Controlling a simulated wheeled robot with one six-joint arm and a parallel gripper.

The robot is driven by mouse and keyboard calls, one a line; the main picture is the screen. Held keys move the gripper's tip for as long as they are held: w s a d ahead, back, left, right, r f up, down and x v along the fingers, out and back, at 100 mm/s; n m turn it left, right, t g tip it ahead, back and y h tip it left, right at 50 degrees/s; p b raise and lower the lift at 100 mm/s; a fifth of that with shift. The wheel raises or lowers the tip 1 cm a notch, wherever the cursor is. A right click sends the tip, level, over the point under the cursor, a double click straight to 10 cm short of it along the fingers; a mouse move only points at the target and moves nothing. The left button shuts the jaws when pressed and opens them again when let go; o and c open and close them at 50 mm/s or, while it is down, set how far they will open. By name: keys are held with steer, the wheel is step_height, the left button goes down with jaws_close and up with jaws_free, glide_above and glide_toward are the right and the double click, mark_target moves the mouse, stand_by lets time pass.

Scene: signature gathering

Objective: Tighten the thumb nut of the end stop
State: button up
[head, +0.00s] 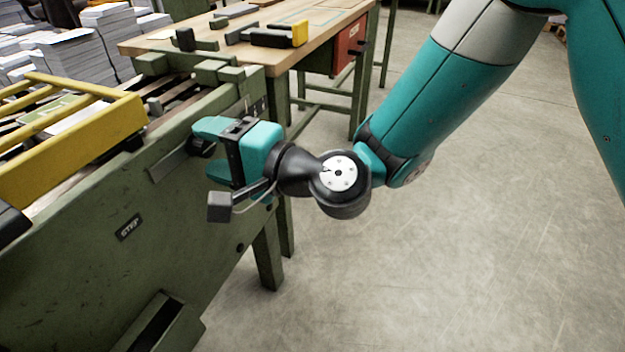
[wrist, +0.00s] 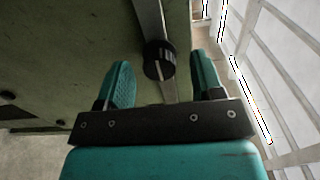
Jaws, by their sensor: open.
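The thumb nut (wrist: 160,60) is a dark, ridged knob on a grey metal strip (wrist: 150,20) on the machine's green side. In the wrist view it stands between the two teal fingers of my gripper (wrist: 161,72), with a gap showing on both sides. My gripper is open and holds nothing. In the head view my gripper (head: 207,148) reaches the green side panel from the right, its fingers one above the other around the dark nut (head: 199,146). The fingers partly hide the nut there. I cannot make out the rest of the end stop.
The green machine panel (head: 95,240) is close to the fingers. Yellow guard bars (head: 80,150) stand above it at left. A wooden workbench (head: 330,22) with a red drawer box (head: 347,50) stands behind. Paper stacks (head: 70,60) are at the back left. Open floor (head: 480,220) lies at right.

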steer(key=b+v, duration=1.5)
steer(key=v, duration=0.1)
steer(key=shift+a+f, duration=0.1)
steer(key=s+d+r+n+g+h+p, duration=0.2)
steer(key=s+d+n+g+h+p, duration=0.15)
steer(key=d+n+h+p, duration=0.45)
steer(key=s+d+r+n+g+h+p, duration=0.35)
steer(key=s+d+h+p, duration=0.2)
steer(key=p, duration=0.55)
step_height(320, 180, up, 35)
steer(key=y+p, duration=0.1)
steer(key=p, duration=3.4)
steer(key=shift+w+p, duration=0.35)
